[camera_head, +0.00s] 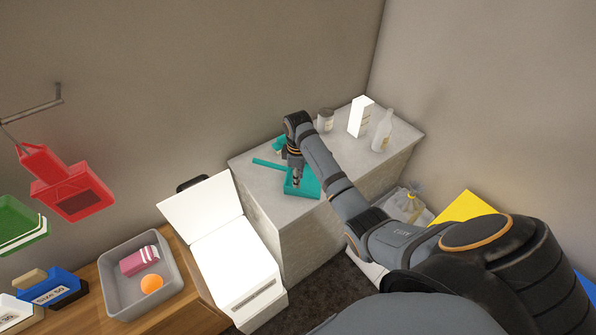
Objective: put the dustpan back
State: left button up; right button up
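A teal dustpan (308,187) lies on the grey stone-topped cabinet (350,165), its handle pointing to the upper left. My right gripper (296,182) points down over the dustpan, close to where its handle meets the pan. The fingers look small and partly blend with the dustpan, so I cannot tell whether they grip it. A red scoop-shaped piece (70,190) is by the wall at the left, below a metal wall hook (40,105). My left gripper is not in view.
A jar (325,120), a white carton (360,117) and a bottle (382,131) stand behind the dustpan. A white bin with its lid raised (238,262) is left of the cabinet. A grey tray (118,290) on the wooden top holds a pink packet and an orange ball.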

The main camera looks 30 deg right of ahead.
notch_tip(320, 180, up, 5)
jog(key=shift+b, duration=0.3)
